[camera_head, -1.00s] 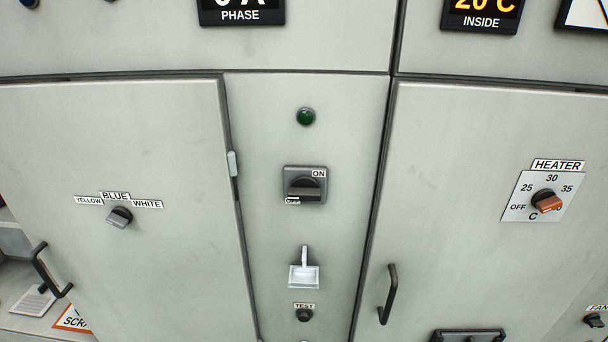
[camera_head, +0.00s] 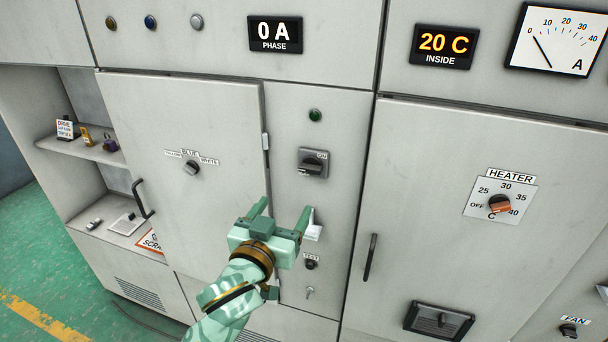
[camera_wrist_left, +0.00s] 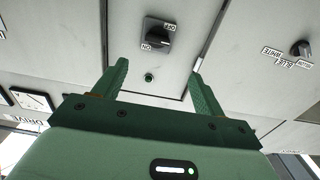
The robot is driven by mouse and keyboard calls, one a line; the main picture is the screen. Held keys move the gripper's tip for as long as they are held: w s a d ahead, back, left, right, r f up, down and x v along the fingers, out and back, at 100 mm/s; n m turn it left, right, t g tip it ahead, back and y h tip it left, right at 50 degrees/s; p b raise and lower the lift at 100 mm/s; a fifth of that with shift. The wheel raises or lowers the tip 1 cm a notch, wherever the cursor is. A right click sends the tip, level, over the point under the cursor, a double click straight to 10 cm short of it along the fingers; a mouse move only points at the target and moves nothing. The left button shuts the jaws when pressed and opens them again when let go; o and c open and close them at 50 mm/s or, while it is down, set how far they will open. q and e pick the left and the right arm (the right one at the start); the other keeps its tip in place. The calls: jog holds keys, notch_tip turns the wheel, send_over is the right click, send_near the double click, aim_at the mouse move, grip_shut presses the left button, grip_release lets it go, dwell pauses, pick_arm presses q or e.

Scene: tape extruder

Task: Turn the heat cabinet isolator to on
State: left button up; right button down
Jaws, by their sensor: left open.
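In the left wrist view the isolator (camera_wrist_left: 158,38) appears upside down, with ON and OFF labels; I cannot tell surely which one the knob points to. My left gripper (camera_head: 284,205) is open and empty, below and slightly left of the isolator in the head view, apart from it. In the left wrist view the gripper (camera_wrist_left: 159,68) has its fingers spread either side of the panel. My right gripper is not in view.
A green lamp (camera_head: 315,115) is above the isolator. A white fitting (camera_head: 313,228), partly behind my finger, and a TEST knob (camera_head: 311,264) are below. Door handles (camera_head: 142,199) (camera_head: 370,258) project on both sides. The HEATER knob (camera_head: 499,204) is at right.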

aim_at(309, 170)
pick_arm(q)
jog(key=x, duration=1.3)
jog(key=shift+w+d, duration=0.25)
jog(key=shift+d, duration=0.1)
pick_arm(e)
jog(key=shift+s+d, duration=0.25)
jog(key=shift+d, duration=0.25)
pick_arm(q)
jog(key=c, duration=1)
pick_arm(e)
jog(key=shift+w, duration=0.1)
